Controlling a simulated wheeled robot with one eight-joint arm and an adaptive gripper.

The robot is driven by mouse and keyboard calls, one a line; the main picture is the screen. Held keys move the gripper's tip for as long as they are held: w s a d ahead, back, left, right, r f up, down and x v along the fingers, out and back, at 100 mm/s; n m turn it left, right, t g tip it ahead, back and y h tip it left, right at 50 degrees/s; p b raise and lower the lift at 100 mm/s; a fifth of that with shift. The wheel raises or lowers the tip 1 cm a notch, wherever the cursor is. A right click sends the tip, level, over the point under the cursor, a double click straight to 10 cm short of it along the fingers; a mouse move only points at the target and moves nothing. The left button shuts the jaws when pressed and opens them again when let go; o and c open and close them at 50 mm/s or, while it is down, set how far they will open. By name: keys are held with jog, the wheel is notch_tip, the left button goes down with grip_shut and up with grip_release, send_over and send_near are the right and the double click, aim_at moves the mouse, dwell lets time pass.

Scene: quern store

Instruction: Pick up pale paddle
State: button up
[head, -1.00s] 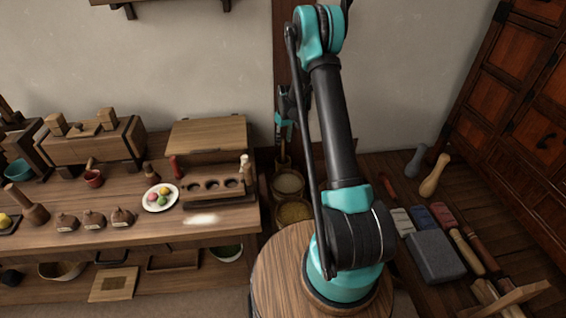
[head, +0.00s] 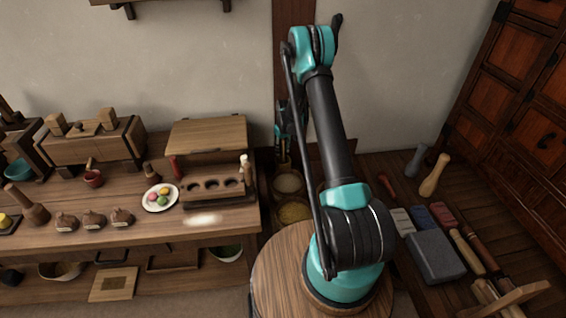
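A pale, club-shaped wooden piece (head: 433,176), the thing most like a pale paddle, is at the back right by the wall, its wider end low and its narrow end up to the right. My gripper (head: 284,152) hangs behind my arm near the wall, above the tubs and far to the left of the pale piece. It is small and partly hidden by my arm, so I cannot tell whether its fingers are open or shut. I see nothing held in it.
Beside the pale piece are a grey club (head: 415,160), a grey block (head: 435,256) and several rolls and bars. A dark cabinet (head: 520,130) bounds the right. The bench (head: 120,238) at left holds a plate of coloured balls (head: 160,197) and several wooden pieces.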

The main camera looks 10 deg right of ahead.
grip_shut()
